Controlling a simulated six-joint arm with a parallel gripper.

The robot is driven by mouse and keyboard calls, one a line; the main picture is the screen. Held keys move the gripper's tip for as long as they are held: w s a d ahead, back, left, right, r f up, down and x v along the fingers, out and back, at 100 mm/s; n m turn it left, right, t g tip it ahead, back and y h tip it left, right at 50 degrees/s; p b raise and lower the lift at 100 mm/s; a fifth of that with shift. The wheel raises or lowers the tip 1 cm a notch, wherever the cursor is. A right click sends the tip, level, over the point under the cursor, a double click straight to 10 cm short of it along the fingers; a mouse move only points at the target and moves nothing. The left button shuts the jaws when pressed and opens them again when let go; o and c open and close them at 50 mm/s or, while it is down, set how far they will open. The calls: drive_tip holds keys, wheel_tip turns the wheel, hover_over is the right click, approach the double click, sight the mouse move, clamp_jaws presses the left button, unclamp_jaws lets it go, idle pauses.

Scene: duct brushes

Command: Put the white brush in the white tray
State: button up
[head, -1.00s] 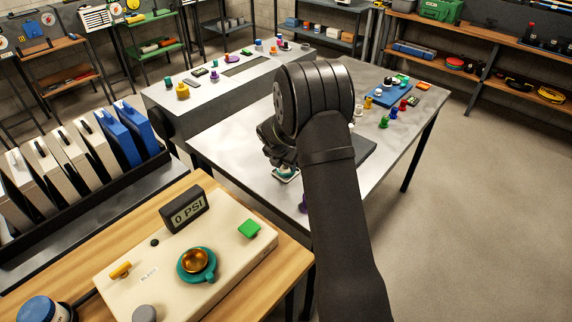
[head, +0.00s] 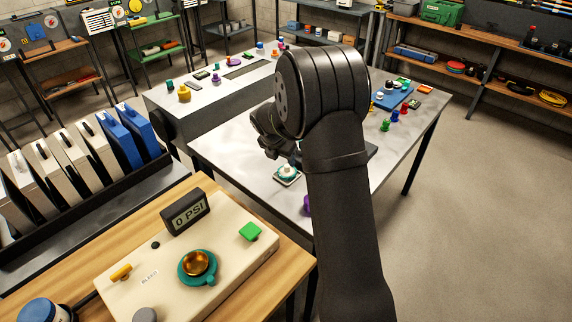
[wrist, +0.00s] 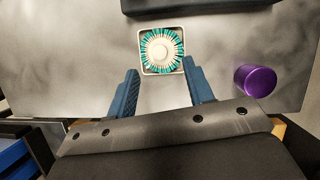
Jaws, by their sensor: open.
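The white brush (wrist: 162,49) has a white round centre and a ring of teal bristles. It sits inside the white tray (wrist: 143,68), a small square tray on the grey table. In the head view the brush (head: 288,171) stands upright in the tray (head: 290,183). My gripper (wrist: 160,67) is open and empty, its blue fingers apart on either side of the picture's middle, just short of the tray. In the head view my gripper (head: 273,148) is above and left of the brush, clear of it, partly hidden by my arm.
A purple cylinder (wrist: 256,80) stands right of my gripper in the wrist view, on the table near its edge. A dark slab (wrist: 190,5) lies beyond the tray. Several small coloured items sit at the table's far right. The table left of the tray is clear.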

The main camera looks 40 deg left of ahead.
sight(287, 165)
drive_tip(key=shift+v, duration=2.4)
drive_tip(key=shift+w+f, duration=0.1)
drive_tip(key=x, duration=1.2)
drive_tip(key=shift+f, duration=0.2)
wheel_tip(287, 165, up, 3)
drive_tip(key=shift+r, duration=0.65)
drive_tip(key=shift+f, duration=0.1)
